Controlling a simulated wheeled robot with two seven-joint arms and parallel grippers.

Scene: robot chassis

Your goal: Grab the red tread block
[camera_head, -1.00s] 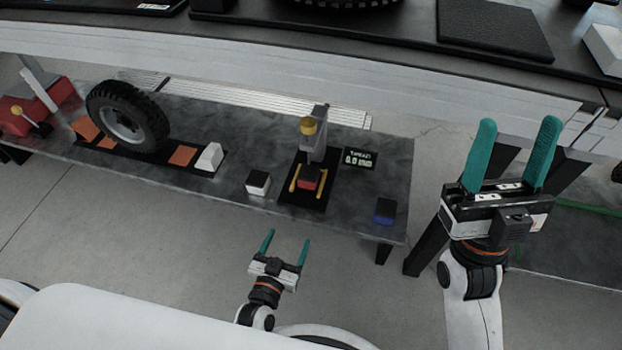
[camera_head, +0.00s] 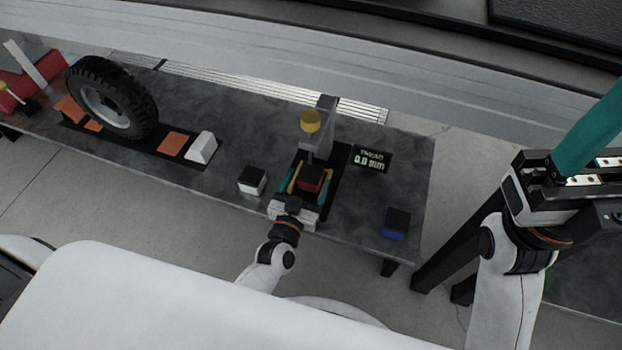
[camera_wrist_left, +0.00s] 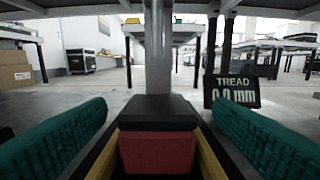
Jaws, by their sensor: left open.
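The red tread block (camera_head: 311,181), with a black top, sits on the black base of the tread gauge (camera_head: 319,130) between two yellow rails. In the left wrist view the block (camera_wrist_left: 157,150) is straight ahead, below the gauge's grey post. My left gripper (camera_head: 308,186) is open, with its teal fingers on either side of the block and rails. In the left wrist view a gap shows between each finger and the block. My right gripper (camera_head: 587,165) is at the right edge of the head view, partly cut off, away from the table; only one finger shows.
A white block (camera_head: 252,181) with a black top stands left of the gauge, and a blue one (camera_head: 396,223) to the right. A display (camera_head: 371,158) reads "TREAD 0.0 mm". A tire (camera_head: 112,98) stands at the left of the table.

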